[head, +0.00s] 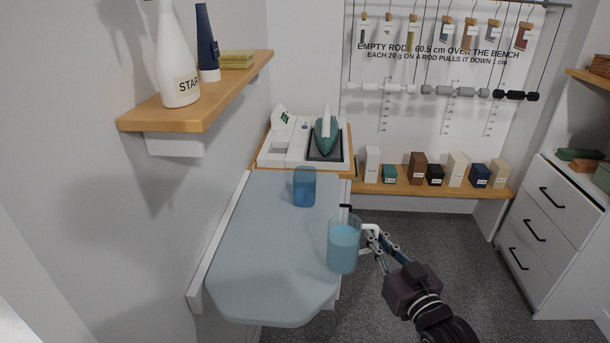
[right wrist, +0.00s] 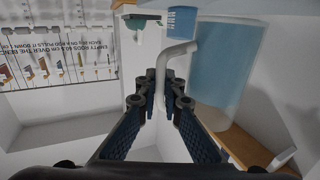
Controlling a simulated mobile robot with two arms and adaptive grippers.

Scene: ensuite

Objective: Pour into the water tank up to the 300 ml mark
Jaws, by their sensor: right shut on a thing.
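A clear jug (head: 344,250) holds light blue water, filling most of it. My right gripper (head: 372,240) is shut on its white handle, at the right edge of the ironing board. The jug looks about upright in the head view. In the right wrist view the jug (right wrist: 215,80) and its handle (right wrist: 165,75) stand close beyond the fingers. The blue see-through water tank (head: 304,188) stands upright on the board, farther back and left of the jug, apart from it. It also shows in the right wrist view (right wrist: 182,22). Its 300 ml mark is too small to read. My left gripper is out of view.
The pale ironing board (head: 260,250) is otherwise bare. A green iron (head: 326,136) rests on a white station (head: 285,152) behind the tank. A wooden shelf (head: 225,85) with a bottle (head: 176,70) juts out at left. A white drawer unit (head: 555,225) stands right.

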